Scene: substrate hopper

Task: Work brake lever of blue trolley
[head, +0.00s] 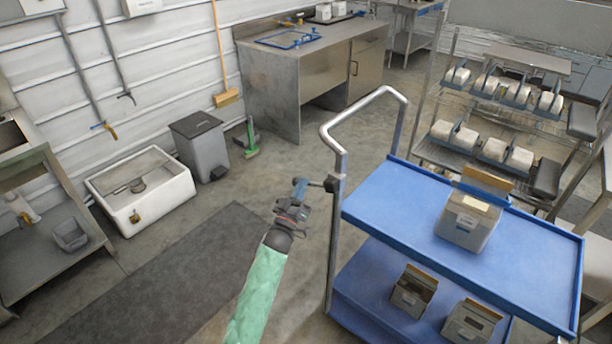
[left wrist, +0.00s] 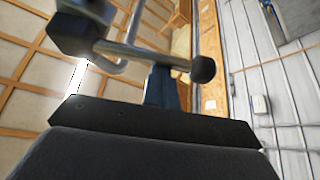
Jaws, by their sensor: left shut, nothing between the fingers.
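The blue trolley (head: 390,205) stands at the right with a bent metal push handle (head: 328,130). Its brake lever (head: 317,184) is a short metal bar sticking out left from a dark clamp on the handle post. In the left wrist view the lever (left wrist: 130,50) runs from the clamp to a round black knob (left wrist: 203,69). My left gripper (head: 299,183) is shut and empty, with its tips right at the lever's knob end. In the left wrist view its blue fingers (left wrist: 163,88) meet the bar just short of the knob; I cannot tell whether they touch. My right gripper is out of view.
The trolley carries a grey box (head: 466,222) on top and two more below. A wire rack (head: 500,120) stands behind it. A white sink (head: 140,190), a grey bin (head: 200,146) and a steel bench (head: 270,90) line the wall. The dark mat (head: 150,275) is clear.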

